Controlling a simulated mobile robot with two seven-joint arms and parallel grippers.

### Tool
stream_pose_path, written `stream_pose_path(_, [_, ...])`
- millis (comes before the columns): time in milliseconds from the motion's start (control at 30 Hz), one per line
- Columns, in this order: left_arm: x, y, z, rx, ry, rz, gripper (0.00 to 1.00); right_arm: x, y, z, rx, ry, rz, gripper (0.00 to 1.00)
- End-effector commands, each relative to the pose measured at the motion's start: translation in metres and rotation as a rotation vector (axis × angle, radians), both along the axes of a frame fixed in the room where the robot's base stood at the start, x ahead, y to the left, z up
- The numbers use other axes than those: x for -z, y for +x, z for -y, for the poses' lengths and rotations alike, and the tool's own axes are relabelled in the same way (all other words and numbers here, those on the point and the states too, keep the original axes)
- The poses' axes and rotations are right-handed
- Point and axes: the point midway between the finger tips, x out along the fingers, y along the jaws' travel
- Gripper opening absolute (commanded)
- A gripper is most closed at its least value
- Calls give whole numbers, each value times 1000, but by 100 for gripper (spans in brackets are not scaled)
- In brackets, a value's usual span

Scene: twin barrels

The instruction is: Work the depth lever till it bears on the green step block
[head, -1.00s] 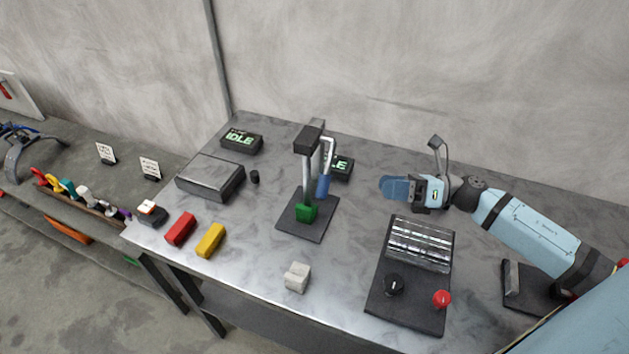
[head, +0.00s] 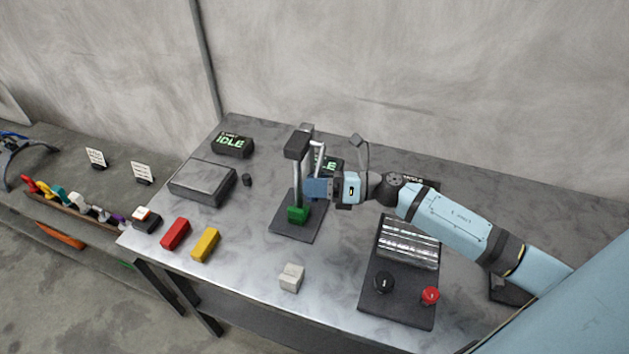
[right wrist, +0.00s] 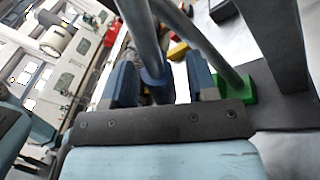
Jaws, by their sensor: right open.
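The depth lever (head: 319,150) hangs from the dark head of a small press stand on the table. Its blue grip is mostly hidden by my right gripper (head: 314,188) in the head view. In the right wrist view the lever's grey rod and blue grip (right wrist: 156,78) lie between the two blue fingers of my right gripper (right wrist: 163,86), which is open. The green step block (head: 298,214) sits on the stand's dark base and shows beside the right finger in the wrist view (right wrist: 248,92). Whether the stand's rod touches the block is unclear. My left gripper is out of view.
A white block (head: 291,277), a yellow block (head: 205,244) and a red block (head: 175,234) lie at the front. A dark panel (head: 398,306) with a black knob and red button stands right. A grey box (head: 203,182) and an IDLE display (head: 233,145) are left.

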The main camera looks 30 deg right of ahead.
Motion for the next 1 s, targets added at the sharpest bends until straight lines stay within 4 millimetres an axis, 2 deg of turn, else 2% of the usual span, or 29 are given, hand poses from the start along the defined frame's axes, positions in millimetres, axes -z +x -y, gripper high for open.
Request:
stream_pose_path(233, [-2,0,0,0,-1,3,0,0,0,-1,0,0,0,53])
stream_pose_path(267, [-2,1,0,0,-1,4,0,0,0,-1,0,0,0,50])
stream_pose_path(400, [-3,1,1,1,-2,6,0,0,0,-1,0,0,0,18])
stream_pose_path(500, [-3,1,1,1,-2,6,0,0,0,-1,0,0,0,0])
stream_pose_path(967, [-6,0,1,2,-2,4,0,-6,-4,-5,0,75,-66,0])
stream_pose_path(1000, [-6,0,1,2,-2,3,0,-6,-4,-5,0,75,-66,34])
